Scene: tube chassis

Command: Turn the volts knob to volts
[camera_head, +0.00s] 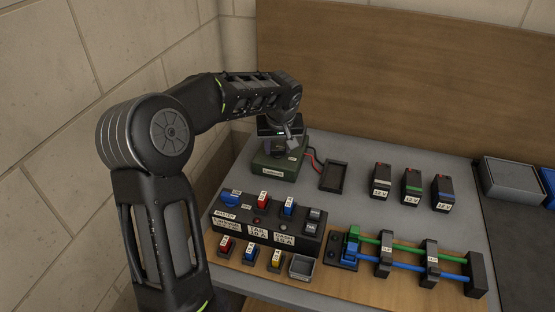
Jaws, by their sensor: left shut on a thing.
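A green meter box (275,166) with a small white label on its front stands on the grey bench top, near the back left. My left arm comes in from the left and reaches over it. My left gripper (277,147) points down at the top of the green box and is shut on what appears to be the volts knob there. The gripper and wrist hide the knob, so its pointer and setting cannot be seen. My right gripper is not in view.
Red and black leads run from the meter to a dark tray (334,177). Several small batteries (412,187) stand to the right. A black fuse panel (266,227) with coloured fuses is in front. Green and blue tubes (403,251) lie in black clamps at the front right.

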